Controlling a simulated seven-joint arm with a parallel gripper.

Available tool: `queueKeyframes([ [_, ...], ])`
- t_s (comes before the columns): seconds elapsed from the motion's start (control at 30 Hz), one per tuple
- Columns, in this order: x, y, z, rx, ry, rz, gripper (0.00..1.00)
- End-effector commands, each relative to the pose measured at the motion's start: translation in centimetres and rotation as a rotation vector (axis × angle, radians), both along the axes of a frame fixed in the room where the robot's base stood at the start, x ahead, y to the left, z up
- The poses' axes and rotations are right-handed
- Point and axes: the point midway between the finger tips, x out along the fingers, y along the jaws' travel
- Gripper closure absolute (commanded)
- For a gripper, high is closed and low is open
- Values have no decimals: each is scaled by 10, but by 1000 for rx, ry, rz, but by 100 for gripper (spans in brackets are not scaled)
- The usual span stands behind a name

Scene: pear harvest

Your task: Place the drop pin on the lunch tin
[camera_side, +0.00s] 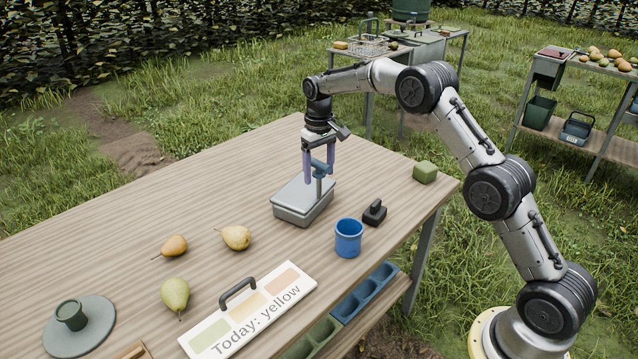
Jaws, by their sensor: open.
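The lunch tin (290,207) is a grey lidded box on the wooden table, near its right part. The drop pin (320,170) is a small blue-grey piece with a wider head and a thin stem. It is upright over the right part of the tin's lid, and its lower end appears to meet the lid. My gripper (319,172) points down above the tin with its purple fingers open, one on each side of the pin's head. Whether a finger touches the pin is too small to tell.
A blue cup (348,239), a black handled block (374,212) and a green block (425,173) stand right of the tin. Pears (236,237), a handled sign board (248,312) and a green dish (82,328) lie left and front. The table's back left is clear.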

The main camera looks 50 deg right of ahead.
Motion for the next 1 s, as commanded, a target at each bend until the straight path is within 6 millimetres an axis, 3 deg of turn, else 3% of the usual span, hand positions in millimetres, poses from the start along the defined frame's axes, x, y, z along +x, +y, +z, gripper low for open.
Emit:
queueKeyframes([
  [0.1, 1, 0, 26, -1, -4, 0, 24],
  [0.3, 1, 0, 56, 0, -3, 0, 24],
  [0.7, -4, 2, 76, -1, -8, 3, 24],
  [0.87, -29, 14, 116, -8, -54, 17, 24],
  [1.0, -73, 30, 158, -15, -114, 36, 24],
])
